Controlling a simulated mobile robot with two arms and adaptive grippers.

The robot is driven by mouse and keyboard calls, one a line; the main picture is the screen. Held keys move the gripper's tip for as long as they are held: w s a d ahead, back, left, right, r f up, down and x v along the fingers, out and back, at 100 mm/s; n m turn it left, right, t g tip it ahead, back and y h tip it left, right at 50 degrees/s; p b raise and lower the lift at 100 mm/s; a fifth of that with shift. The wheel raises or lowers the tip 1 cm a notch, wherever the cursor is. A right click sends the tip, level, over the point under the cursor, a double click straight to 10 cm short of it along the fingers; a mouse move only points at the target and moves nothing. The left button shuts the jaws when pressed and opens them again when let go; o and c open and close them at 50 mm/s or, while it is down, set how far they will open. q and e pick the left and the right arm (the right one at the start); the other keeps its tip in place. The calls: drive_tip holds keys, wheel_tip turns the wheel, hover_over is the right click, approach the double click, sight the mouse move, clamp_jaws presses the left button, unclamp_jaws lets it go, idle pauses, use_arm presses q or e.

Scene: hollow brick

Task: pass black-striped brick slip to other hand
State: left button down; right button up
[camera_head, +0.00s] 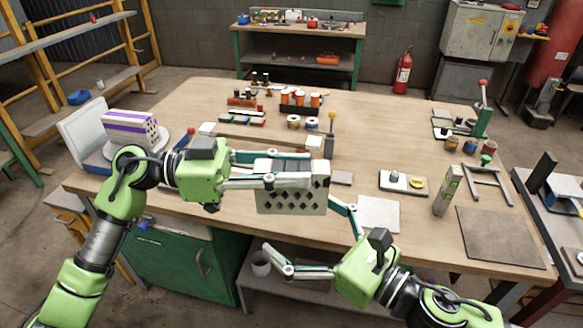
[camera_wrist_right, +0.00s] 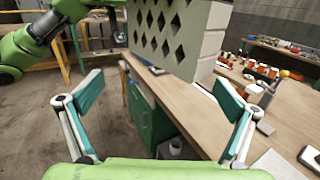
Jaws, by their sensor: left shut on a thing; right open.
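A pale grey hollow brick (camera_head: 292,201) with diamond-shaped dark holes hangs in the air over the table's front edge. My left gripper (camera_head: 300,168) is shut on its upper part, with one finger along each side. Black stripes are not clearly visible on it. My right gripper (camera_head: 302,224) is open and empty, below and in front of the brick. In the right wrist view, the brick (camera_wrist_right: 180,32) shows at the top, beyond the spread fingers (camera_wrist_right: 158,82), and not between them. The brick's far side is hidden.
A purple-striped brick (camera_head: 130,129) sits on a round stand at the table's left. Spools and jars (camera_head: 301,98) stand further back.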

drive_tip(key=w+d+f+m+t+h, duration=0.1)
drive_tip(key=d+f+m+t+h, duration=0.2)
drive_tip(key=d+m+h, duration=0.7)
drive_tip(key=w+d+f+m+t+h, duration=0.1)
drive_tip(key=d+f+t+h, duration=0.4)
drive_tip(key=d, duration=1)
wheel_tip(320, 180, down, 19)
drive_tip(key=d+m+g, duration=0.3)
drive_tip(key=m+g, duration=0.4)
drive_tip(key=s+f+m+g, duration=0.2)
drive_tip(key=s+f+m, duration=0.25)
drive_tip(key=f, duration=0.65)
drive_tip(key=s+f+m+g, duration=0.3)
drive_tip(key=s+f+m, duration=0.15)
drive_tip(key=f, duration=0.55)
drive_tip(key=s+a+f+m+g, duration=0.2)
drive_tip(key=s+f+m, duration=0.3)
drive_tip(key=s, duration=0.5)
drive_tip(key=s+a+f+m+g+y, duration=0.1)
drive_tip(key=s+a+f+m+g, duration=0.1)
drive_tip(key=s+f+m, duration=0.3)
drive_tip(key=s+a+f+m+g, duration=0.2)
drive_tip(key=s+f+m, duration=0.4)
drive_tip(key=s+f, duration=0.5)
drive_tip(key=s+g, duration=0.1)
drive_tip(key=s, duration=0.3)
drive_tip(key=shift+s+y, duration=0.3)
